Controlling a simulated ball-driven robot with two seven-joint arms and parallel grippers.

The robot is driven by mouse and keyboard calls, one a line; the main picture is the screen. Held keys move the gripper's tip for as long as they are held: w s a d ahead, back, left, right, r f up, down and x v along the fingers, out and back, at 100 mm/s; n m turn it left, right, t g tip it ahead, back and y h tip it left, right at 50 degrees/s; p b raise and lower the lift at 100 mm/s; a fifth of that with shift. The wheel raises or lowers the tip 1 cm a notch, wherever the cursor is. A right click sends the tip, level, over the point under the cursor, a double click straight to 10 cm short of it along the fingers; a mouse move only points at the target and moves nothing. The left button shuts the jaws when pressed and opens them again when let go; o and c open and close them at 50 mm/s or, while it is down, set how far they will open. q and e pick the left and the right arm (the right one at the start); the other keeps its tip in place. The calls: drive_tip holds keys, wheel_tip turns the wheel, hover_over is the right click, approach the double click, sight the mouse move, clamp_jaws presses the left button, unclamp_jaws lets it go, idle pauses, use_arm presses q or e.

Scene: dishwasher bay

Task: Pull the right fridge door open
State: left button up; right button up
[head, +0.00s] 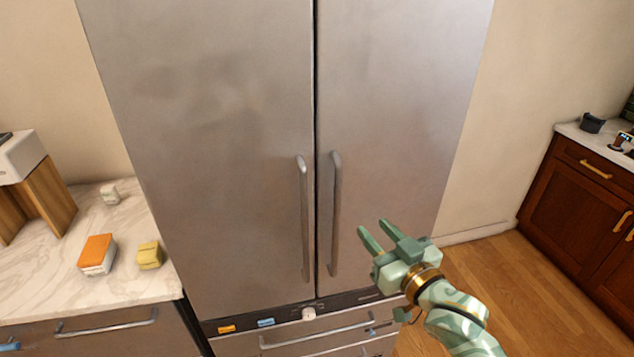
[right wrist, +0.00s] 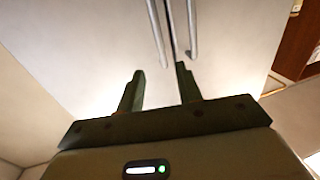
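The right fridge door (head: 400,110) is brushed steel and stands shut beside the left door, with a narrow dark gap between them. Its vertical bar handle (head: 335,215) is next to that gap. My right gripper (head: 372,227) is open and empty, to the right of the handle's lower part in the head view and apart from it. In the right wrist view, the two spread fingers (right wrist: 160,70) point toward the doors, and the right handle (right wrist: 192,28) shows beyond them. My left gripper is not in view.
The left door's handle (head: 303,220) runs parallel close by. A drawer with a bar handle (head: 315,336) is below the doors. A marble counter (head: 60,275) with small boxes stands left. Wooden floor (head: 520,290) is clear at right, before a brown cabinet (head: 580,200).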

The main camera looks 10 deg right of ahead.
sight(340, 191)
drive_tip(key=x, duration=1.5)
drive_tip(key=shift+w+a+f, duration=0.1)
drive_tip(key=shift+w, duration=0.3)
clamp_jaws()
